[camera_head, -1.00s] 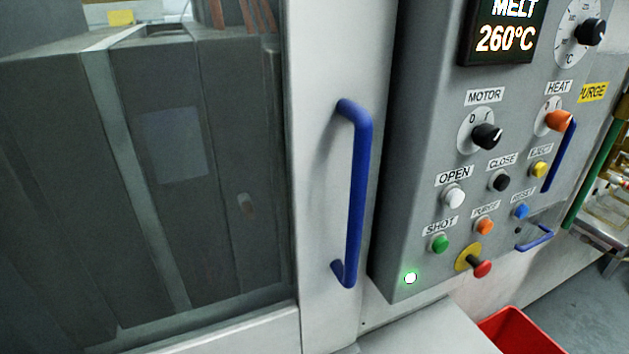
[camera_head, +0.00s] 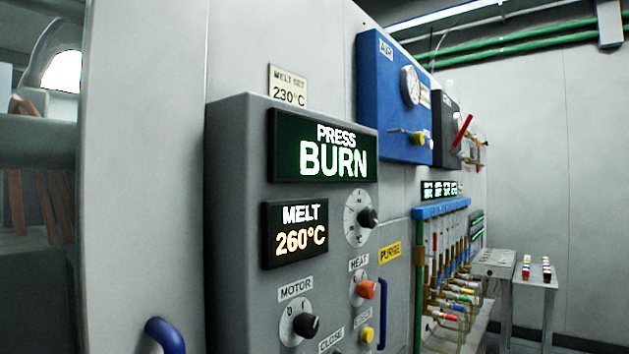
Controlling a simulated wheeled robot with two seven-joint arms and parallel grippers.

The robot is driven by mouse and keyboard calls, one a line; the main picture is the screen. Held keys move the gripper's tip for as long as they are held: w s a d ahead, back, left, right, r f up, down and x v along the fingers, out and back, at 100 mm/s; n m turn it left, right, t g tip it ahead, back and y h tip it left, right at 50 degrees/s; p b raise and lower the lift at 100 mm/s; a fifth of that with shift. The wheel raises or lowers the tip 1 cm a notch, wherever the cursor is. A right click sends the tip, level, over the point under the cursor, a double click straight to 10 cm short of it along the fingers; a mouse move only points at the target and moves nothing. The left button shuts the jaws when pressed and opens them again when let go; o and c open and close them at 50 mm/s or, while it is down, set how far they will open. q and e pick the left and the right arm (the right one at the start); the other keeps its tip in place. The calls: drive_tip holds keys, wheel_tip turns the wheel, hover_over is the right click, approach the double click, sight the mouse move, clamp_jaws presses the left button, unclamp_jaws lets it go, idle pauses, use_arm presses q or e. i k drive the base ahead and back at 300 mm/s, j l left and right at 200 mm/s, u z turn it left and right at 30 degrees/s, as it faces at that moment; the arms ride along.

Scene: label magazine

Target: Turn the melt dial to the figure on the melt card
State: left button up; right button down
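The melt dial (camera_head: 368,218) is a black knob on a round white scale, on the grey control panel right of the melt display. The melt display (camera_head: 294,234) reads MELT 260°C. Above the melt display, a larger screen (camera_head: 323,147) reads PRESS BURN in green and white. Neither of my grippers is in view.
Below the dial are the orange heat knob (camera_head: 366,289) and the black motor knob (camera_head: 306,325). A blue handle (camera_head: 164,336) stands out at lower left. A blue air box (camera_head: 394,95) and a hose manifold (camera_head: 447,208) are to the right.

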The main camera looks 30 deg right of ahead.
sight(367, 218)
drive_tip(key=k+l+z, duration=0.1)
drive_tip(key=z, duration=0.3)
drive_tip(key=l+z, duration=0.35)
drive_tip(key=k, duration=0.05)
